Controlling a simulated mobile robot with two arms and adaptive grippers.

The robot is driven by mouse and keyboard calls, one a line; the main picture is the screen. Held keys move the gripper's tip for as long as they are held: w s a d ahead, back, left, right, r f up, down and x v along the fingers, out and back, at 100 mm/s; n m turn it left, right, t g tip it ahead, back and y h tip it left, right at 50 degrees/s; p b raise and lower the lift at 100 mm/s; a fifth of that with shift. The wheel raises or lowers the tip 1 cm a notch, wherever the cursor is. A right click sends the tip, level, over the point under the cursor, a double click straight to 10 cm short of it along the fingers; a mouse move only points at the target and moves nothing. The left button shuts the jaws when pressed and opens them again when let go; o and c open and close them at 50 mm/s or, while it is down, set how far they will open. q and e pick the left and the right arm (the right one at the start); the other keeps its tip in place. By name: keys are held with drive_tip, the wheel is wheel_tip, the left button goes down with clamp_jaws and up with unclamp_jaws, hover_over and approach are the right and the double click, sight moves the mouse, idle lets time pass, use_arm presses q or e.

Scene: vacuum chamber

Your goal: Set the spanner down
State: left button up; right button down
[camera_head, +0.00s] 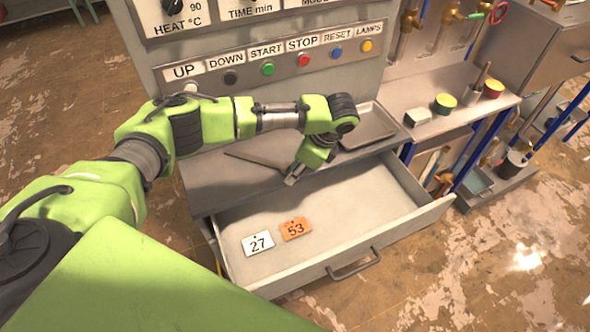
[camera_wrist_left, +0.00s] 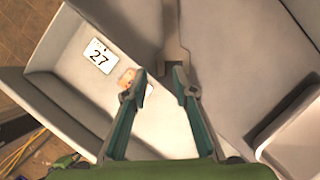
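The spanner (camera_head: 255,160) is a long thin grey tool. It appears to lie on the grey worktop (camera_head: 215,180) behind the open drawer, with one end close to my left gripper (camera_head: 292,181). In the left wrist view the spanner (camera_wrist_left: 172,30) runs down from the top edge, and its near forked end comes close to the fingertips. My left gripper (camera_wrist_left: 160,74) has its fingers apart, with the right fingertip beside or over that end; I cannot tell whether they touch. My right gripper is not in view.
The drawer (camera_head: 345,205) is open below the worktop and holds a white "27" tag (camera_head: 258,243) and an orange "53" tag (camera_head: 296,229). A shallow metal tray (camera_head: 372,126) sits on the worktop at right. A button panel (camera_head: 250,70) stands behind my arm.

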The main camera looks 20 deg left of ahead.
use_arm(q)
drive_tip(key=shift+r, duration=0.1)
drive_tip(key=b+v, duration=0.2)
drive_tip(key=v, duration=1)
drive_tip(key=shift+s, duration=0.1)
